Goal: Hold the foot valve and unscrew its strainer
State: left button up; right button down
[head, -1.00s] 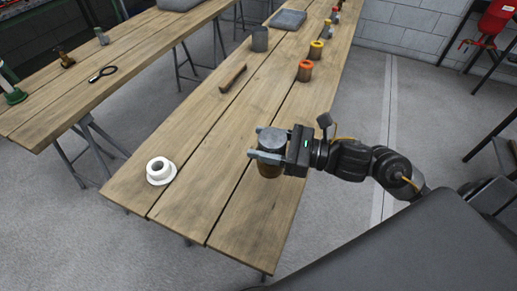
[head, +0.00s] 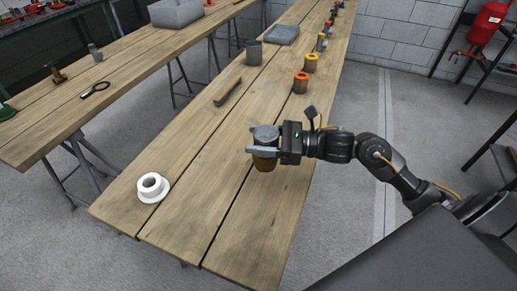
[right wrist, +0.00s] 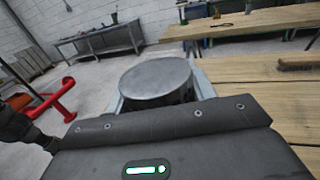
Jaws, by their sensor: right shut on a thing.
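The strainer cannot be told apart as a separate part. My left gripper is not in view.
A white flanged ring (head: 151,188) stands on the table's near left. A brown-handled tool (head: 227,92), a grey cup (head: 254,53), a grey tray (head: 282,35) and several coloured-ring fittings, one orange (head: 301,83), lie farther back. The boards left of my right gripper are clear.

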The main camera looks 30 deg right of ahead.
jog(key=w+f, duration=0.1)
jog(key=f, duration=0.1)
jog(key=w+d+f+p, duration=0.1)
jog(key=f, duration=0.2)
jog(key=w+f+p, duration=0.1)
jog(key=w+f, duration=0.1)
jog(key=f, duration=0.1)
jog(key=shift+d+f, duration=0.25)
jog(key=shift+d, duration=0.15)
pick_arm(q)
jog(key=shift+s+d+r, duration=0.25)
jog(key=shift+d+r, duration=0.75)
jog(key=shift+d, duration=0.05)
pick_arm(e)
jog(key=shift+f+b, duration=0.2)
jog(key=shift+b, duration=0.1)
jog(key=c, duration=0.9)
grip_release()
jog(key=o, duration=0.4)
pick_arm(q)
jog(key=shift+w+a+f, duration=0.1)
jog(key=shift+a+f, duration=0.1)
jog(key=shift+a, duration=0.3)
